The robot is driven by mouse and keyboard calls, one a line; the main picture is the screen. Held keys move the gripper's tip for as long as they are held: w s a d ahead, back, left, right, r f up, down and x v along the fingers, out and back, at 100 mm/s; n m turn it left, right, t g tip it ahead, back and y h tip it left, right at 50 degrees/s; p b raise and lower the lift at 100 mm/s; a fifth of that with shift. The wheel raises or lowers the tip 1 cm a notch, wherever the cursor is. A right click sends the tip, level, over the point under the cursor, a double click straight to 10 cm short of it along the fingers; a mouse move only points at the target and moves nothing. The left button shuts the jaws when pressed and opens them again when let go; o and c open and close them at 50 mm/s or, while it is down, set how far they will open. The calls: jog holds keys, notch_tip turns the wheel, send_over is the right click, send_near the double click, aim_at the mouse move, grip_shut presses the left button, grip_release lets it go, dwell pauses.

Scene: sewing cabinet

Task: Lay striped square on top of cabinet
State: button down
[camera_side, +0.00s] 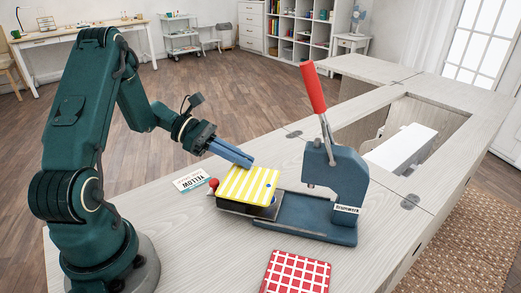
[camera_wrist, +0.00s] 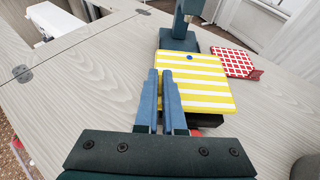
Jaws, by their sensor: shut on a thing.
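The striped square (camera_side: 246,184) is yellow and white, and lies flat over a dark block at the left end of the blue press in the side view. My gripper (camera_side: 248,160) is at its far left edge, with blue fingers shut on that edge. In the wrist view the striped square (camera_wrist: 195,82) lies just past and right of my fingertips (camera_wrist: 162,74), which are close together. How much of the square is between the fingers is hard to see. The cabinet top (camera_side: 180,235) is pale wood around the press.
A blue press (camera_side: 340,180) with a red lever (camera_side: 312,88) stands right of the square. A red checked square (camera_side: 297,272) lies at the front. A card reading YELLOW (camera_side: 191,180) lies left. A cabinet opening holds a white machine (camera_side: 402,150). Bare wood is free at front left.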

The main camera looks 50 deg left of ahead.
notch_tip(320, 180, up, 8)
jog(key=shift+a+f, duration=0.1)
jog(key=shift+f, duration=0.05)
jog(key=w+a+f+n+t+y, duration=0.1)
jog(key=w+a+f+n, duration=0.1)
jog(key=a+f, duration=0.1)
jog(key=w+a+f+n+t+y, duration=0.2)
jog(key=w+a+f, duration=0.1)
jog(key=a, duration=0.3)
jog(key=w+a+f+n+t+y, duration=0.1)
jog(key=w+a+f+n+y, duration=0.1)
jog(key=a+f, duration=0.2)
jog(key=shift+w+a+t, duration=0.25)
jog(key=shift+a+t, duration=0.05)
jog(key=shift+f, duration=1.75)
jog(key=shift+s+f, duration=0.1)
jog(key=shift+f, duration=0.4)
dwell(0.7)
jog(key=c, duration=0.9)
grip_release()
jog(key=shift+c, duration=0.2)
